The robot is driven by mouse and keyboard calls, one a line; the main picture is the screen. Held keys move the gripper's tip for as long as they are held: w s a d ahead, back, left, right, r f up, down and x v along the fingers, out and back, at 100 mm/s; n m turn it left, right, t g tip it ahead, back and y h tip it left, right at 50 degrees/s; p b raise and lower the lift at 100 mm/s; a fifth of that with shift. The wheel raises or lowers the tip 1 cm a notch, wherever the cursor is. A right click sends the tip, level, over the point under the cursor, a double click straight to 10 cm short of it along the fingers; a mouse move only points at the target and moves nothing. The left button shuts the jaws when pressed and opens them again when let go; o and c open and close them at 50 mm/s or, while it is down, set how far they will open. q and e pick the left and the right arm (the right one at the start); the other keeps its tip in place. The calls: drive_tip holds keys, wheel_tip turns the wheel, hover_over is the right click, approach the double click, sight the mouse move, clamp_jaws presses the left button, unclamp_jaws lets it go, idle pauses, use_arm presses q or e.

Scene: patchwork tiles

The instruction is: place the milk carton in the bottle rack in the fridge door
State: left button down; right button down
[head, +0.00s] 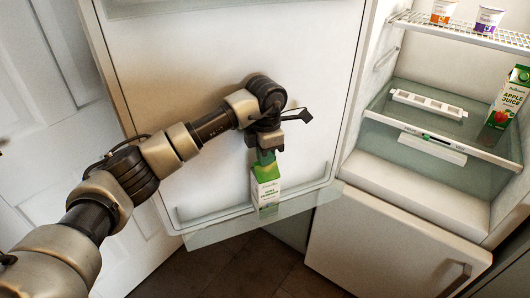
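The milk carton (266,190), white with a green top, hangs upright in front of the inner face of the open fridge door. My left gripper (266,152) is above it, with its fingers shut on the carton's top. The clear bottle rack (215,232) runs along the bottom of the door. The carton's lower end overlaps the rack in the head view; I cannot tell whether it is inside the rack or in front of it. My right gripper is not in view.
The open fridge (420,185) stands at right. An apple juice carton (507,100) stands on its glass shelf, and an orange cup (443,11) and a purple cup (488,20) stand on the wire shelf. A closed lower door (385,245) is below. The visible rack stretches look empty.

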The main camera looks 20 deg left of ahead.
use_arm(q)
drive_tip(key=shift+w+a, duration=0.1)
drive_tip(key=shift+w, duration=0.05)
drive_tip(key=shift+f, duration=0.1)
drive_tip(key=c, duration=1.3)
unclamp_jaws()
drive_tip(key=shift+f, duration=0.1)
drive_tip(key=shift+c, duration=0.2)
drive_tip(key=shift+r, duration=0.3)
wheel_tip(320, 180, up, 12)
drive_tip(key=b, duration=0.2)
drive_tip(key=shift+f, duration=0.15)
